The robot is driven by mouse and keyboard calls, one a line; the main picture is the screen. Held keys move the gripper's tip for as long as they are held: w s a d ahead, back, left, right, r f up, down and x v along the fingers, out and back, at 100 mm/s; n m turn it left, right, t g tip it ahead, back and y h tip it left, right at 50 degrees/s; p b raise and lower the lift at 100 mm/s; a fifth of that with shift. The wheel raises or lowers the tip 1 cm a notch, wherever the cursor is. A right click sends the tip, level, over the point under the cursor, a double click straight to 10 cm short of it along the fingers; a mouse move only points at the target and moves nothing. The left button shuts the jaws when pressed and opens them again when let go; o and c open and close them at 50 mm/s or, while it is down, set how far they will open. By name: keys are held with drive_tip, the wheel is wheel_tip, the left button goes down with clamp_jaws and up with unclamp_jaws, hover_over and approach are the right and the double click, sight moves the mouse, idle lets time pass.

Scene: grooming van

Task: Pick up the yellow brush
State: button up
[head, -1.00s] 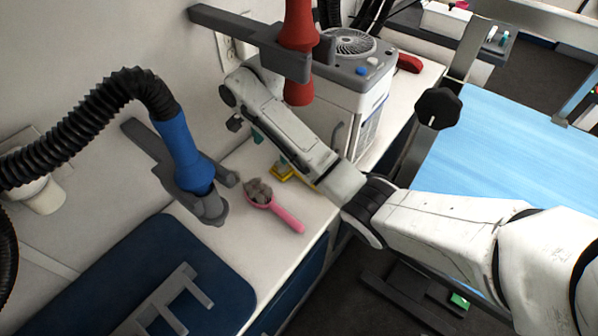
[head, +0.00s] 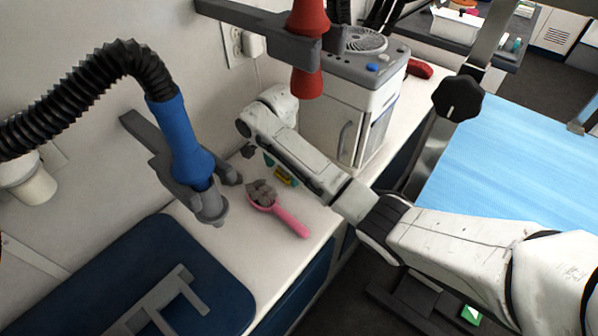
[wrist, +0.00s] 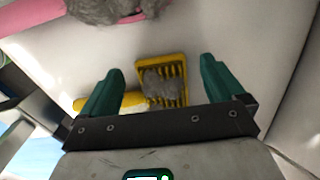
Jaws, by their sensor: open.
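The yellow brush (wrist: 164,94) lies on the white counter, with a rectangular bristle head partly covered by grey fur. Its handle (wrist: 108,102) runs to the left in the wrist view and passes behind the left finger. My gripper (wrist: 160,66) is open, with its two teal fingers on either side of the brush head in that picture. Nothing is held. In the head view, the yellow brush (head: 285,177) shows only in part beside my forearm, and my gripper (head: 258,156) is largely hidden. I cannot tell whether the fingers touch the counter.
A pink brush (head: 284,217) with grey fur lies close by on the counter. A blue dryer nozzle (head: 185,140) in a grey holder stands left of it. A white cabinet unit (head: 345,115) stands behind my arm. A dark blue mat (head: 150,265) lies front left.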

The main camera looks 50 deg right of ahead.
drive_tip(key=shift+f, duration=0.55)
drive_tip(key=c, duration=1.2)
